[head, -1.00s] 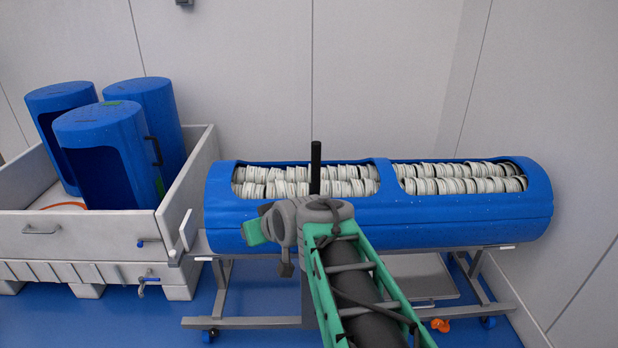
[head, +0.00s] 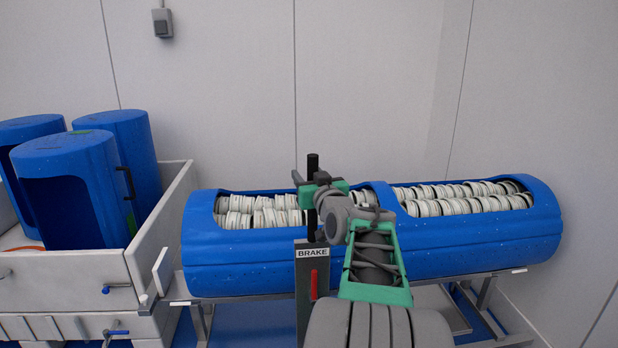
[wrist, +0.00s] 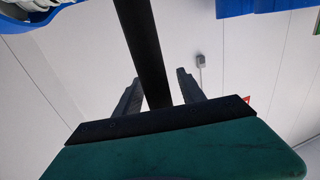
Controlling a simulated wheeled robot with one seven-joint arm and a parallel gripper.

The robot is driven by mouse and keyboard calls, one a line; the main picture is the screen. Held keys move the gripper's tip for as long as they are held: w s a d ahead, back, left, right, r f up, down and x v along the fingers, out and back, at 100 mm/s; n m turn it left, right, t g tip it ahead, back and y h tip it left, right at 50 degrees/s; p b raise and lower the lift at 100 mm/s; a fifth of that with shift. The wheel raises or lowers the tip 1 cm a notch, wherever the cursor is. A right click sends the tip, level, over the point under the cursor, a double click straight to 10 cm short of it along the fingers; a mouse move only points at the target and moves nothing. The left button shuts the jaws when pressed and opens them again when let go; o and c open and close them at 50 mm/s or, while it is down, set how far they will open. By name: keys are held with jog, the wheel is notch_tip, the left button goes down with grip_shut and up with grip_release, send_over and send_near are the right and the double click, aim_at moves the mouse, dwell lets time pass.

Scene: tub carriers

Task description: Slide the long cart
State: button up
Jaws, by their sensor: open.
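The long cart (head: 470,252) holds a long blue tub lying on its side on a grey wheeled frame, with two openings full of white rings. A black upright bar (head: 312,165) rises in front of the tub above a grey post marked BRAKE (head: 312,254) with a red lever (head: 314,284). My gripper (head: 313,196) is at the bar. In the wrist view my gripper (wrist: 157,82) is open, and the black bar (wrist: 148,45) runs between its two fingers with gaps beside it. Contact cannot be told. My arm hides part of the tub's middle.
A white crate (head: 140,262) with several upright blue tubs (head: 70,190) stands close at the left. A plain wall stands behind. A switch box (head: 162,22) hangs on it.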

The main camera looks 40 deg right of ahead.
grip_shut()
dwell(0.5)
dwell(0.9)
